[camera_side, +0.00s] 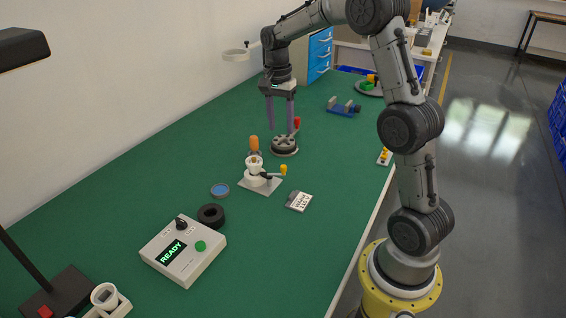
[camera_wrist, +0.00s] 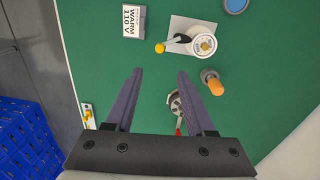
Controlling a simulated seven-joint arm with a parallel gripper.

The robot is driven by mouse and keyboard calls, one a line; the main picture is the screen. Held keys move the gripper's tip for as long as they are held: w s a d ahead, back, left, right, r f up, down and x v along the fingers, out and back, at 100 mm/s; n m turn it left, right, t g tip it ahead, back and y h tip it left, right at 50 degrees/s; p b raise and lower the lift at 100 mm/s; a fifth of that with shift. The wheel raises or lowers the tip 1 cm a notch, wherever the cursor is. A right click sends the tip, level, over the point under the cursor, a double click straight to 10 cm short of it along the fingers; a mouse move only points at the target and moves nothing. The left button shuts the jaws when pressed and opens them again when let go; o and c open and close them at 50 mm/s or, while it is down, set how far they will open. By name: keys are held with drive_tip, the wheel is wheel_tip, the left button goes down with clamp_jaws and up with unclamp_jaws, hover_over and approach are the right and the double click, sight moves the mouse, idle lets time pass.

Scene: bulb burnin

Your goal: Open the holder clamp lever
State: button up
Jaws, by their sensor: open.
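The holder is a white socket on a pale square plate (camera_side: 259,186), and it also shows in the wrist view (camera_wrist: 203,45). Its dark clamp lever (camera_wrist: 178,41) ends in a yellow knob (camera_side: 283,170) and points right in the side view, left in the wrist view. The knob also shows in the wrist view (camera_wrist: 160,48). My gripper (camera_side: 280,129) points down with its fingers apart and empty. It is beyond the holder in the side view, near a dark round fixture. In the wrist view, my fingertips (camera_wrist: 160,72) are below the knob, apart from it.
The round fixture (camera_side: 285,146) has a red handle. An orange-handled piece (camera_side: 254,145) stands close behind the holder and shows in the wrist view (camera_wrist: 214,86). A WARM 110 V card (camera_side: 299,201), blue disc (camera_side: 220,190), black ring (camera_side: 211,216) and READY box (camera_side: 183,250) lie around.

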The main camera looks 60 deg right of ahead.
sight(283, 166)
drive_tip(key=f, duration=1.3)
drive_tip(key=shift+s+f, duration=0.1)
drive_tip(key=shift+s, duration=0.25)
clamp_jaws()
